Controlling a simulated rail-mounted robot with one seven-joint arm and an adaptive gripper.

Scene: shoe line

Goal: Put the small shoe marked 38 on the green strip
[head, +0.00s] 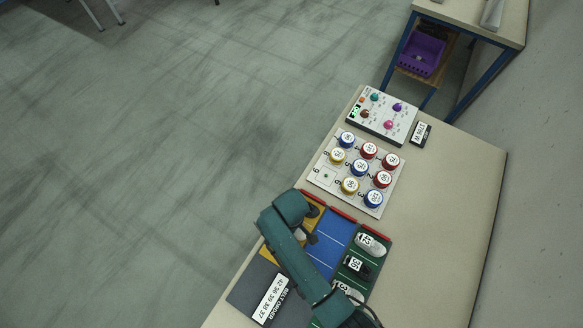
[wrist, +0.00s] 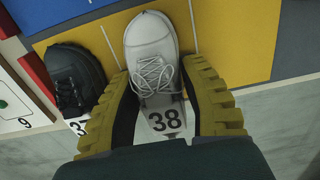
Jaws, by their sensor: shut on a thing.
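The small white shoe marked 38 (wrist: 151,50) is between the fingers of my gripper (wrist: 157,75), which is shut on it. Its 38 tag (wrist: 167,121) faces the wrist camera. The shoe is over the yellow strip (wrist: 235,40) in the wrist view; whether it touches the strip I cannot tell. In the head view my arm mostly hides the gripper and this shoe. The green strip (head: 376,263) lies right of the blue strip (head: 333,242) and carries a white shoe (head: 375,245), a black shoe (head: 358,267) and another pale shoe (head: 348,289), partly hidden by my arm.
A dark shoe (wrist: 75,72) with a partly hidden tag stands close left of my gripper. Red bars (head: 371,231) edge the strips. A board of coloured round pieces (head: 357,172) and a knob panel (head: 384,115) lie beyond. The table's right side is clear.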

